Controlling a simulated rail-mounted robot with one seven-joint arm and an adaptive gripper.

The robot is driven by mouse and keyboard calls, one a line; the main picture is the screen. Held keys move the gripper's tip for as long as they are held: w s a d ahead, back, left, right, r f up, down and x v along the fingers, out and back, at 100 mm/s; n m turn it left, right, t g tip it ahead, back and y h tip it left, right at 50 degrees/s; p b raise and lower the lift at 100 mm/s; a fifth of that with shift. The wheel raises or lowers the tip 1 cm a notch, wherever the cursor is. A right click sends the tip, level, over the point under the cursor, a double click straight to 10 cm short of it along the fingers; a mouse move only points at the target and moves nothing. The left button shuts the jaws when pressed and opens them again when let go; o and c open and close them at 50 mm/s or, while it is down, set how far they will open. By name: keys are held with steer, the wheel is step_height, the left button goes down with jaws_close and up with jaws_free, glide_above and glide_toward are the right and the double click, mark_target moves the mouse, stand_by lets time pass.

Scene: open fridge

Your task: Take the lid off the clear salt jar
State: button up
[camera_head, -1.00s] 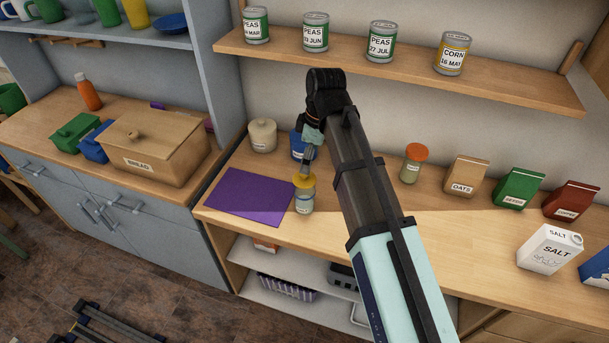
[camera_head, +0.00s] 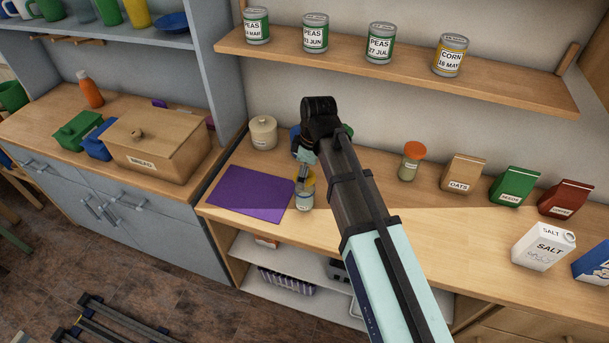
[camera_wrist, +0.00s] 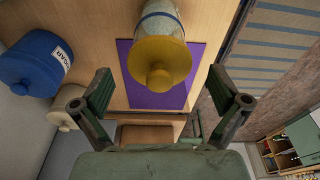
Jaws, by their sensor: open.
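A clear jar (camera_head: 304,203) with a blue band and a yellow lid stands upright on the counter, just right of a purple mat. Its label is too small to read. In the wrist view, the jar (camera_wrist: 160,20) shows with its round yellow lid (camera_wrist: 158,58) and knob facing the camera; the lid is on. My gripper (camera_head: 304,174) is above the lid and partly hides it in the head view. In the wrist view, my gripper (camera_wrist: 160,80) is open and empty, with one finger to each side of the lid knob, apart from the lid.
The purple mat (camera_head: 245,194) lies left of the jar. A blue sugar canister (camera_wrist: 30,62) and a cream canister (camera_head: 262,132) stand behind. An orange-lidded jar (camera_head: 411,162), an oats packet (camera_head: 464,174) and a salt carton (camera_head: 543,247) stand to the right.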

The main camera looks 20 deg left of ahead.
steer(key=c, duration=1.2)
steer(key=shift+o, duration=0.2)
steer(key=shift+s, duration=0.1)
